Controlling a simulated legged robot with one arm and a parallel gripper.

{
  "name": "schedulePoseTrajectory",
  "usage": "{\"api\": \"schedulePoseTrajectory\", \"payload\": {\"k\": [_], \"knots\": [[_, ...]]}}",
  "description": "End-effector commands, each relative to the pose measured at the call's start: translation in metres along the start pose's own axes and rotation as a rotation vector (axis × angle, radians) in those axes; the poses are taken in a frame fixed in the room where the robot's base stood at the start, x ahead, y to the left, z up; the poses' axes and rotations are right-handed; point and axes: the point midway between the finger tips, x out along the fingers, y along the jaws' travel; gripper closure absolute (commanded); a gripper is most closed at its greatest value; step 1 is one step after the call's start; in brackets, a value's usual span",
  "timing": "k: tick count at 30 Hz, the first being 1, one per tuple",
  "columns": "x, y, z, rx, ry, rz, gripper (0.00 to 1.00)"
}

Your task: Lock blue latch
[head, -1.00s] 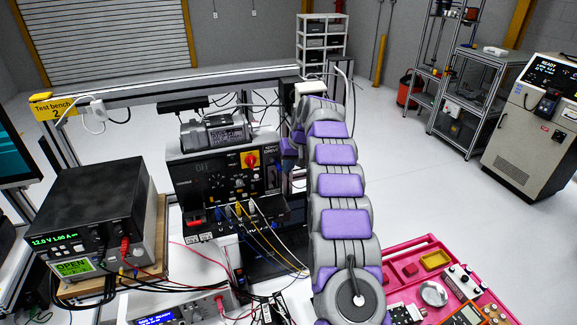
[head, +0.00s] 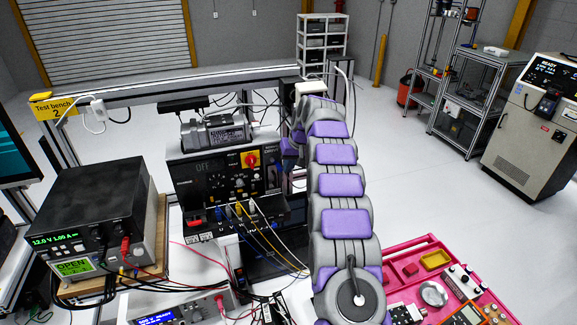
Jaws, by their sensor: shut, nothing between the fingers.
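I cannot make out a blue latch in the head view. The drive unit (head: 222,182) stands at the centre of the bench, with a red and yellow rotary switch and a row of coloured plugs, some blue, along its lower front. A grey motor (head: 216,131) lies on top of it. My purple and grey arm rises from the lower right and bends over at its top, just right of the drive unit. Its far end is partly hidden behind its own links, and I cannot see the gripper fingers.
A power supply (head: 92,213) stands on a wooden board at left. Loose cables cross the bench front, and a dark laptop (head: 268,262) lies between drive unit and arm. A pink tray (head: 430,246) with small parts and a meter is at lower right.

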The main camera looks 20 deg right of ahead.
Motion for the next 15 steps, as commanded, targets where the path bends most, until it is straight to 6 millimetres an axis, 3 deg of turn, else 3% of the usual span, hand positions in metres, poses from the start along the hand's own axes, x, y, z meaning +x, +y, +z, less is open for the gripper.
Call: {"api": "schedulePoseTrajectory", "payload": {"k": [15], "knots": [[-0.015,-0.003,-0.005,0.000,0.001,0.000,1.00]]}}
